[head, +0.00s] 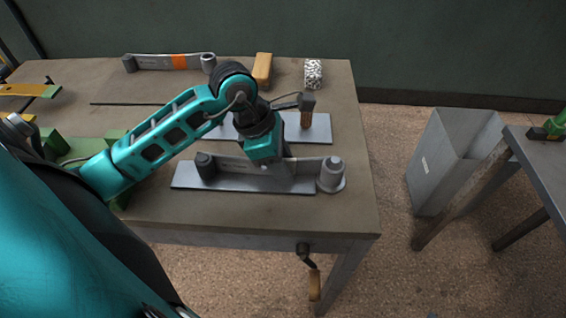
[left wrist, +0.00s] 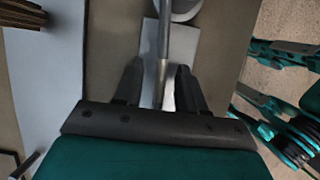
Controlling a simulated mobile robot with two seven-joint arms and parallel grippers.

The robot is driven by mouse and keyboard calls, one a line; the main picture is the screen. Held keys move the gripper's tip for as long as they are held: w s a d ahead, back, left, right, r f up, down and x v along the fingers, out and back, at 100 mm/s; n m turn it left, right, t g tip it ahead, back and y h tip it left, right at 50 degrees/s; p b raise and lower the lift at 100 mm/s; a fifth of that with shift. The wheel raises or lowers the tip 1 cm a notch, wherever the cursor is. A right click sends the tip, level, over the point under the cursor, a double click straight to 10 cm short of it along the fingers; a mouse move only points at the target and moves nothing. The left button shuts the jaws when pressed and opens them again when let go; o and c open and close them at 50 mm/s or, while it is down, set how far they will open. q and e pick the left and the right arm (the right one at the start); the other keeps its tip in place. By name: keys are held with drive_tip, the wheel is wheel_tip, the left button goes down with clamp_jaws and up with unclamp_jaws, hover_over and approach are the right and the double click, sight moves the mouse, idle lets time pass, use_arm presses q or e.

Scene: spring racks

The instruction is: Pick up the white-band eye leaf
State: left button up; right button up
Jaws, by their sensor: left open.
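A grey metal leaf (head: 232,166) with a rolled eye at each end stands on edge on a pale plate (head: 185,180) at the table's front. Its right eye sits at a grey round post (head: 331,175). No white band shows on it; its middle is hidden by my left gripper (head: 283,173). In the left wrist view the leaf (left wrist: 163,45) runs between the two fingers of my left gripper (left wrist: 160,88), which are apart on either side of it. I cannot tell whether they touch it. My right gripper is not in view.
An orange-banded leaf (head: 158,62) lies at the back left. A second plate (head: 318,130), a wooden block (head: 262,68) and a speckled block (head: 313,73) are behind my gripper. A grey bin (head: 440,165) stands right of the table (head: 348,205).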

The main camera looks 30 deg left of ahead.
use_arm(q)
clamp_jaws()
idle(0.3)
drive_tip(key=shift+r, duration=0.1)
drive_tip(key=shift+r, duration=0.15)
